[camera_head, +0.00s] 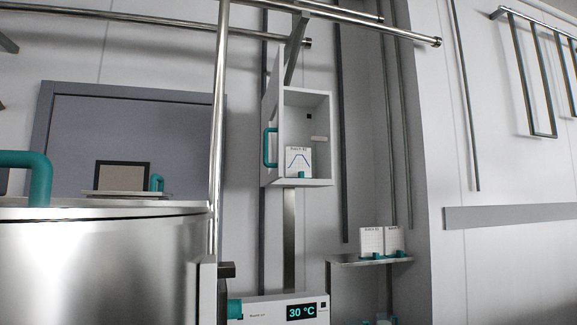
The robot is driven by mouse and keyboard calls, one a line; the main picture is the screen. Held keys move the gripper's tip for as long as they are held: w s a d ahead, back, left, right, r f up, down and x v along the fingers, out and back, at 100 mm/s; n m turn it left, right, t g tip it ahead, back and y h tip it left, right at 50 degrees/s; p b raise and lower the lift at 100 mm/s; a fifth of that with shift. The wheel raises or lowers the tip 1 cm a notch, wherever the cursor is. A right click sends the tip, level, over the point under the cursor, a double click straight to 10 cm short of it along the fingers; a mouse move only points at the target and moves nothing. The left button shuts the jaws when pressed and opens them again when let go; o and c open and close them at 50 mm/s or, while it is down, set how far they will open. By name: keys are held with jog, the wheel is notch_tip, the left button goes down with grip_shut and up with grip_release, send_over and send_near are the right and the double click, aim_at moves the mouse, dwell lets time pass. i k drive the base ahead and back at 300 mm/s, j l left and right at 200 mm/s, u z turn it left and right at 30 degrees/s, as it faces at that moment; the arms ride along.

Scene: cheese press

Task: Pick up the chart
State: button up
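A white chart (299,160) with a blue line graph stands upright inside a small open wall cabinet (318,183). A small teal piece (301,175) is at its lower edge. The cabinet door (274,105) with a teal handle (270,147) is swung open on the left side. Two other white cards (371,241) (393,240) stand on a lower shelf to the right, with teal pieces at their bases. My gripper is not in view.
A large steel vat (105,265) with a teal handle (35,175) fills the lower left. A vertical steel pipe (219,130) stands left of the cabinet. Below is a unit with a 30 °C display (301,311). The shelf (350,260) juts out lower right.

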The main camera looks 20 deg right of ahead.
aim_at(298, 160)
jog(key=u, duration=1.7)
jog(key=l+u, duration=0.1)
jog(key=l, duration=0.4)
jog(key=k+l, duration=0.15)
jog(key=l, duration=0.3)
jog(key=l+u, duration=0.15)
jog(key=l, duration=0.35)
jog(key=k+l, duration=0.15)
jog(key=l, duration=0.3)
jog(key=k+l+u, duration=0.15)
jog(key=l, duration=0.35)
jog(key=l+u, duration=0.1)
jog(key=l, duration=0.35)
jog(key=k, duration=0.05)
